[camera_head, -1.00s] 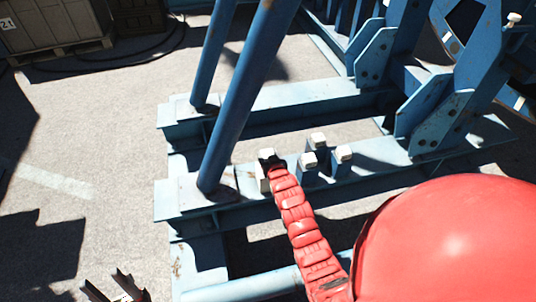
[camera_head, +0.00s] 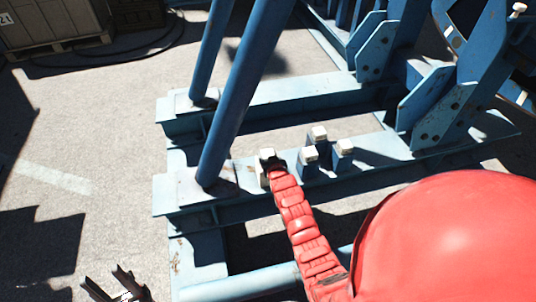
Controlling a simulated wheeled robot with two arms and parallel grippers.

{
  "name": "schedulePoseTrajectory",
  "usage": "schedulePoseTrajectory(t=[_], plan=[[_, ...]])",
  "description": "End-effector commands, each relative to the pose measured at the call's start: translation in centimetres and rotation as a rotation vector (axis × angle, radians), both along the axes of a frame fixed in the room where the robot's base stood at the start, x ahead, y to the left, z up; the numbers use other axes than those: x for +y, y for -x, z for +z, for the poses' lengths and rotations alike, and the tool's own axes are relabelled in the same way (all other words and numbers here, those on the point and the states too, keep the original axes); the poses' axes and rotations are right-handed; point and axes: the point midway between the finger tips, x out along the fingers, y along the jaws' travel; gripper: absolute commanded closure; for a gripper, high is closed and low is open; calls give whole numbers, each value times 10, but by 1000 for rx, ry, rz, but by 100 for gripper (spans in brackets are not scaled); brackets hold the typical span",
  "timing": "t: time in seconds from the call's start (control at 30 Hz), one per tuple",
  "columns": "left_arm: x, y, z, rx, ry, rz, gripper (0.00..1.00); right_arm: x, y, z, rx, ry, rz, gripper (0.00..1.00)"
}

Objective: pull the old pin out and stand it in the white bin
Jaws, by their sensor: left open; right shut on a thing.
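My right gripper (camera_head: 275,164) is at the end of the red arm, over the front blue beam. It is small and mostly hidden by its own wrist. It is shut on a pale-capped piece (camera_head: 267,153), which stands upright by the beam; its lower part is partly hidden behind the arm. I cannot tell for sure whether this is the old pin. I cannot make out a white bin. My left gripper (camera_head: 125,286) is open and empty above the ground at the lower left, far from the piece.
Several pale-topped blue posts (camera_head: 309,156) stand just right of my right gripper. A thick blue slanted strut (camera_head: 232,105) rises close to its left. A pale knob (camera_head: 518,9) shows on the upper-right frame. Crates (camera_head: 55,28) stand far left; the left ground is clear.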

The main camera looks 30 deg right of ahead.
Motion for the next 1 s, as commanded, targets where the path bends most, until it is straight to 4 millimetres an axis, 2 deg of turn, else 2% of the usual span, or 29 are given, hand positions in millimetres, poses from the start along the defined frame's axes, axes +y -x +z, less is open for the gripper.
schedulePoseTrajectory(t=[1.0], plan=[[0,0,-8,0,0,0,50,0,-1,-11,-2,1,0,100]])
